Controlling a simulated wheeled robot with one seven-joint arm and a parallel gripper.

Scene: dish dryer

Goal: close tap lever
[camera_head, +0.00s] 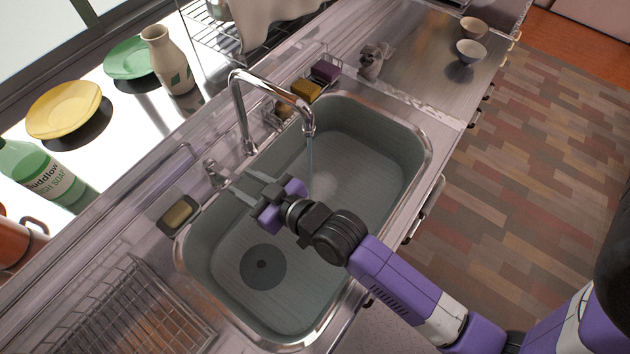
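The chrome tap (245,115) arches over the sink, and a thin stream of water (310,160) runs from its spout. The small tap lever (214,171) stands on the sink's back ledge, left of the tap's base. My gripper (243,184) is over the sink, just right of the lever, with its fingers pointing toward it. The two grey fingers are apart with nothing between them. A small gap shows between the fingertips and the lever.
The sink (215,290) has a dark drain. A soap dish (178,214) sits left of the lever, and a wire rack (130,310) lies at the lower left. Sponges (306,90) stand behind the tap. A vase (166,62), plates and a green soap bottle (42,176) line the sill.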

